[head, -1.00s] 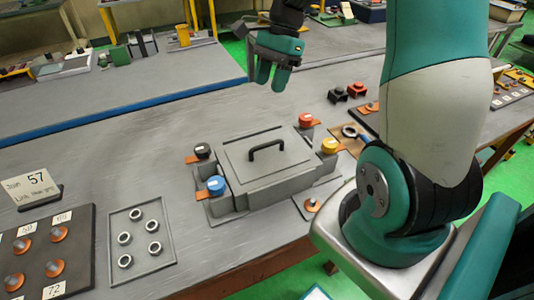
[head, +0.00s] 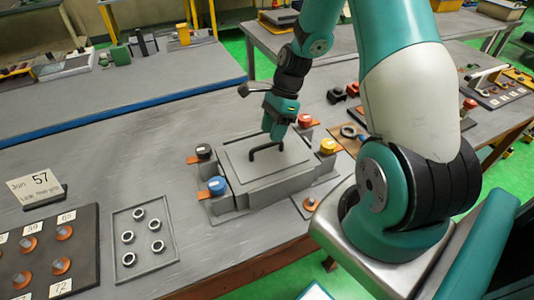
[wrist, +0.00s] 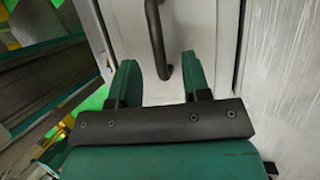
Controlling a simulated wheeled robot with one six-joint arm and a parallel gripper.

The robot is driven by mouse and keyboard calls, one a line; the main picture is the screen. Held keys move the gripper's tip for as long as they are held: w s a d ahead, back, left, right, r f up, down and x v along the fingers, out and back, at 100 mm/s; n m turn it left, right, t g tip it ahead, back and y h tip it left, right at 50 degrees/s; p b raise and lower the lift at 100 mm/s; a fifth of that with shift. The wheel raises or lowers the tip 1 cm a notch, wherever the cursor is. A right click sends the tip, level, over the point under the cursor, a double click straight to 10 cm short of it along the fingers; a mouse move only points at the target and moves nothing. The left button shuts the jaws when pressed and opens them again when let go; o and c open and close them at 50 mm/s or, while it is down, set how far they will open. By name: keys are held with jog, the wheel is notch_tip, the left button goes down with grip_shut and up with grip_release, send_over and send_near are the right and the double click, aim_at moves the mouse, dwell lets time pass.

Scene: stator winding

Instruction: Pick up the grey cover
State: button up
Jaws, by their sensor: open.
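The grey cover (head: 244,166) sits on top of the grey box on the table, with a black bar handle (head: 267,150) on its upper face. My gripper (head: 277,135) is just above the handle's right part, fingers pointing down. In the wrist view the cover (wrist: 208,62) fills the middle and the handle (wrist: 157,38) reaches down between my two green fingers (wrist: 160,85). The fingers are apart and the gripper is open. I cannot tell how far below the fingertips the handle lies.
Around the box stand capped terminals: black (head: 203,151), blue (head: 216,185), yellow (head: 328,146) and red (head: 305,121). A tray of metal rings (head: 143,240) and a dark board (head: 85,257) lie to the left.

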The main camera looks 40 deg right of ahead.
aim_at(269, 144)
jog(key=p+x, duration=0.1)
jog(key=x, duration=0.3)
jog(key=shift+s+a+f, duration=0.1)
jog(key=shift+f, duration=0.3)
grip_shut()
